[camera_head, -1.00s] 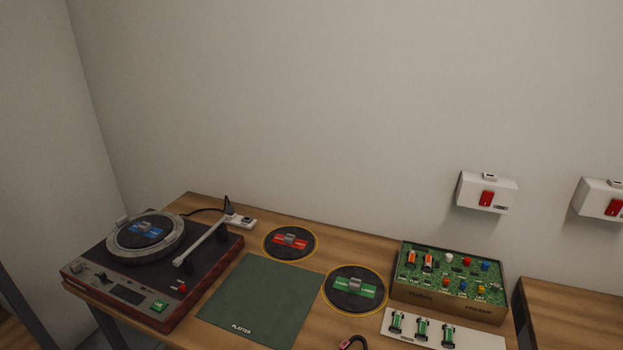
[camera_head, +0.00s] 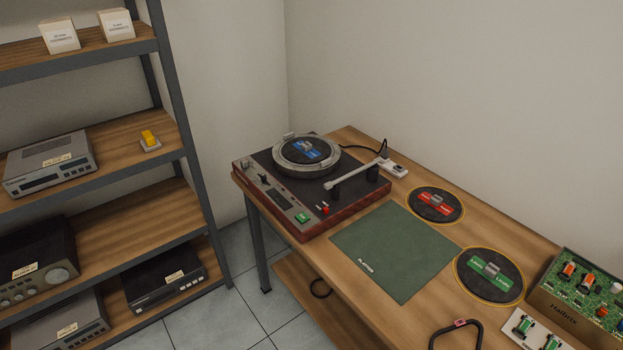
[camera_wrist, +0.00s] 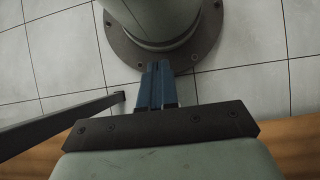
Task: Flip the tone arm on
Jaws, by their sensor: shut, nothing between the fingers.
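The turntable (camera_head: 255,192) stands at the left end of the wooden table in the head view. A disc with a blue label (camera_head: 306,150) lies on its round platter. The silver tone arm (camera_head: 355,173) lies along the right side of the deck, apart from the platter. A small red control (camera_head: 323,209) and a green button (camera_head: 302,217) are on the front strip. My gripper (camera_wrist: 156,66) shows only in the wrist view, with its blue fingers together and empty. It points toward my own base above the tiled floor, away from the turntable.
A green mat (camera_head: 396,252) and discs with red (camera_head: 436,203) and green (camera_head: 490,270) labels lie right of the turntable. A circuit box (camera_head: 590,290) is at the right edge. A shelf rack (camera_head: 178,130) with devices stands left.

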